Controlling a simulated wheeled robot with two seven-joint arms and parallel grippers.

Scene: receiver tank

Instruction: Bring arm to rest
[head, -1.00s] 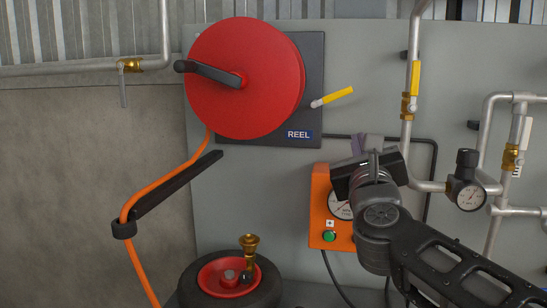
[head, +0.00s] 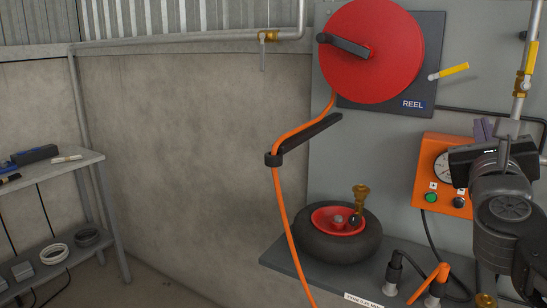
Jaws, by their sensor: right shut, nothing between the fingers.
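My right arm comes in at the lower right of the head view. Its gripper (head: 487,130) points away from me toward the grey panel, in front of the upper right part of the orange gauge box (head: 428,188). Its fingers are small and partly hidden behind the gripper body; they are shut with nothing between them. My left gripper is out of view.
The red reel (head: 375,75) with its orange hose (head: 283,205) hangs on the panel. A tyre (head: 325,250) lies on a dark shelf below. Pipes with a yellow-handled valve (head: 530,62) run at the right. A bench (head: 85,160) stands at left; the floor between is clear.

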